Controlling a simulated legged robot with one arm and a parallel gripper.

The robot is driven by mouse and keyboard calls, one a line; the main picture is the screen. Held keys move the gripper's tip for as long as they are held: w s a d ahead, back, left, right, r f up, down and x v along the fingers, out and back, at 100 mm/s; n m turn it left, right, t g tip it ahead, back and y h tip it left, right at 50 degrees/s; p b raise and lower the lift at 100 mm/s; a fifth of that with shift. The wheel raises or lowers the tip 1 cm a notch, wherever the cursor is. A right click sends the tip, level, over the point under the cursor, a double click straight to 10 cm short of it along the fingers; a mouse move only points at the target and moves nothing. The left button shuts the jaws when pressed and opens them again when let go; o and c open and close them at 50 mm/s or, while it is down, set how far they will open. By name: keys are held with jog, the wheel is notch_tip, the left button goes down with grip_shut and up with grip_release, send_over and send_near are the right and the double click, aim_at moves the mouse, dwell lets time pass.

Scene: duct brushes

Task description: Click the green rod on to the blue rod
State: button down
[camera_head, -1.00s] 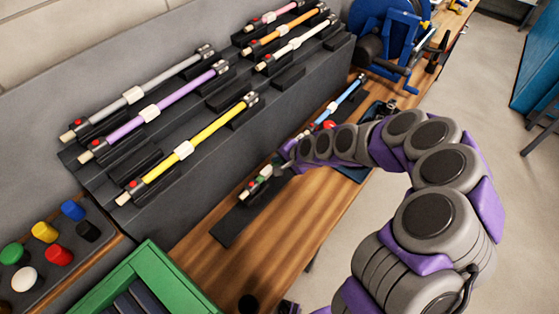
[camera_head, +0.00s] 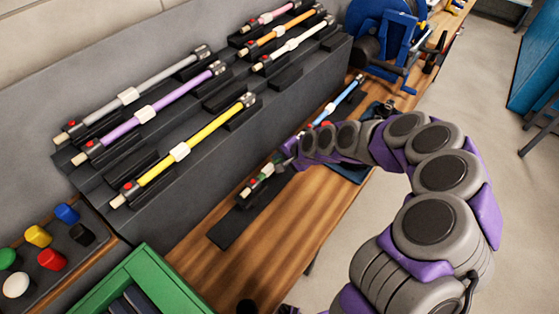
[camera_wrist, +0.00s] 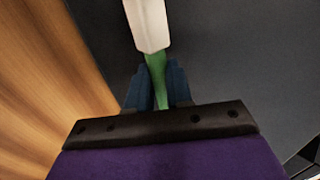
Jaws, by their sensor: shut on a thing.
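The green rod (camera_wrist: 156,75) is between the two dark blue fingers of my gripper (camera_wrist: 157,88) in the wrist view. A white sleeve (camera_wrist: 148,25) on it points away from the gripper. In the head view a short part of the green rod (camera_head: 266,171) with a pale tip shows low over the bench, beside my gripper (camera_head: 284,158). My wrist hides the rest of it. The blue rod (camera_head: 345,97) lies farther back along the bench, with a white sleeve and a red button. My arm covers the space where the two rods come near, so I cannot tell whether they touch.
A stepped dark rack (camera_head: 215,130) on the left holds yellow, purple, grey, white, orange and pink rods. A blue reel machine (camera_head: 385,35) stands at the back. A green crate (camera_head: 150,265) and coloured caps (camera_head: 51,259) are at the front left. The bench front (camera_head: 270,240) is clear.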

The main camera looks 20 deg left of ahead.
jog(key=shift+w+d, duration=0.1)
jog(key=shift+w, duration=0.2)
jog(key=c, duration=0.9)
grip_release()
jog(key=shift+c, duration=0.2)
jog(key=p+v, duration=0.3)
jog(key=v, duration=1.4)
jog(key=shift+r+p, duration=0.15)
jog(key=shift+p, duration=0.25)
jog(key=shift+d, duration=0.1)
